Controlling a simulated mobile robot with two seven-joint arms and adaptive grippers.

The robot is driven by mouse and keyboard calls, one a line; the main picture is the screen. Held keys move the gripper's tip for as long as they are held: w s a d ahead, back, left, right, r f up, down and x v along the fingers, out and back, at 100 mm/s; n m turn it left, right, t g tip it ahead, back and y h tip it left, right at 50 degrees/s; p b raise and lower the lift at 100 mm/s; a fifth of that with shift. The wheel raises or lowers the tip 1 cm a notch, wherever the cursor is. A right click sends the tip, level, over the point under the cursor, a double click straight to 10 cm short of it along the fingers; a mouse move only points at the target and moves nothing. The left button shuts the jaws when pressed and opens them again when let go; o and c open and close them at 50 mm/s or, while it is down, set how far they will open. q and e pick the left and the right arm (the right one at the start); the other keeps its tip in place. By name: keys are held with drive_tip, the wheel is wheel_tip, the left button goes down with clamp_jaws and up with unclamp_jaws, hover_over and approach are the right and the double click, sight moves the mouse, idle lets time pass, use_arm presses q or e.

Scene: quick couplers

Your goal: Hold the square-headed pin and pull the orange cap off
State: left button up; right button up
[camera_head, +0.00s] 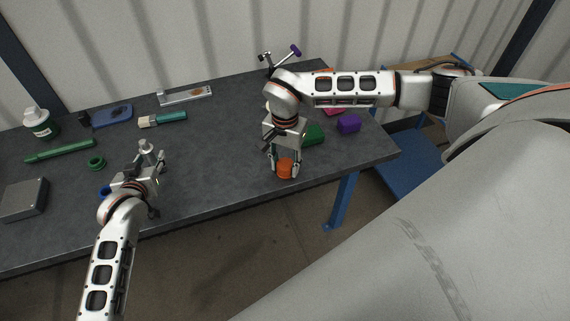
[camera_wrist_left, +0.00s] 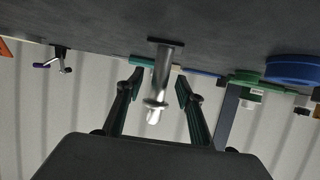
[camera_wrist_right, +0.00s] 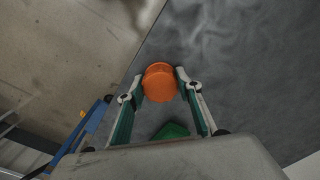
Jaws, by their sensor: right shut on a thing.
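The silver square-headed pin (camera_head: 146,147) stands on the table at the left. In the left wrist view, its shaft (camera_wrist_left: 161,75) runs between the fingers, with the flat square head (camera_wrist_left: 166,42) against the tabletop and a collar near the other end. No orange cap is on it. My left gripper (camera_head: 146,161) is open around the pin, with a gap to each finger (camera_wrist_left: 159,79). My right gripper (camera_head: 285,172) is shut on the orange cap (camera_head: 285,168), near the table's front edge. The cap also shows between the fingertips in the right wrist view (camera_wrist_right: 160,83).
The table (camera_head: 225,160) is bare between my grippers. A green ring (camera_head: 96,163), blue ring (camera_head: 104,190) and grey box (camera_head: 22,199) lie left of the left gripper. A green block (camera_head: 314,132) and purple block (camera_head: 348,124) lie beyond the right gripper. A brush (camera_head: 163,119) lies behind the pin.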

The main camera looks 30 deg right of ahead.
use_arm(q)
drive_tip(key=shift+w, duration=0.1)
idle(0.5)
drive_tip(key=shift+x, duration=0.85)
clamp_jaws()
drive_tip(key=shift+f, duration=0.15)
idle(0.9)
